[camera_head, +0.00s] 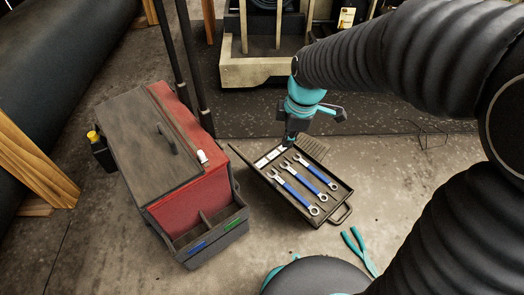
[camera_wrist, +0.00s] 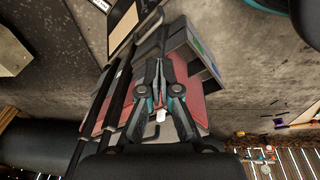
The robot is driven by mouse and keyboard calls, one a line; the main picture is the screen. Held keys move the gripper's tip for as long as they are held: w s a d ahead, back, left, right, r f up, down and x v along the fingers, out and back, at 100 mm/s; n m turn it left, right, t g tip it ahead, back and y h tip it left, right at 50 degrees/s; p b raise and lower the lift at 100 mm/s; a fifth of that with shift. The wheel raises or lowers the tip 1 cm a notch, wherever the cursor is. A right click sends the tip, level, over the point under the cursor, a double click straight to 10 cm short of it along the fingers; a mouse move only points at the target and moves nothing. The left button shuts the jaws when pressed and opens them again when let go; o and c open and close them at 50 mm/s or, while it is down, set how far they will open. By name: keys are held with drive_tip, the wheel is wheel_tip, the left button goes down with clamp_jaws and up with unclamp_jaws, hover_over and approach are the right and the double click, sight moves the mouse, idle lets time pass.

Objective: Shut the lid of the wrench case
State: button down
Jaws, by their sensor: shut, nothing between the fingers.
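The wrench case (camera_head: 329,216) lies open on the floor in the head view, with blue-handled wrenches (camera_head: 302,186) and pale label strips inside. A thin dark panel (camera_head: 249,165), which looks like its raised lid seen nearly edge-on, stands along the case's left side. My gripper (camera_head: 288,143) points down at the far end of the case, close to the pale strips; I cannot tell whether it touches anything. In the wrist view my gripper (camera_wrist: 159,68) is shut and empty. Part of a dark panel shows at the top left there, but I cannot tell whether it is the lid.
A red and grey toolbox (camera_head: 175,218) stands just left of the case. Teal pliers (camera_head: 358,251) lie to the right of the case's near end. A dark mat (camera_head: 375,128) and a wooden frame (camera_head: 258,72) are behind.

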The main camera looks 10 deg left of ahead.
sight(274, 186)
drive_tip(key=a+f+n+g+b, duration=0.1)
drive_tip(key=a+f+n+g, duration=0.1)
drive_tip(key=a+f+n, duration=0.9)
wheel_tip(274, 186, down, 11)
drive_tip(key=w+d+m, duration=0.2)
drive_tip(key=shift+w+r+h+b, duration=0.2)
drive_tip(key=shift+h+b, duration=0.1)
drive_tip(key=shift+b, duration=0.1)
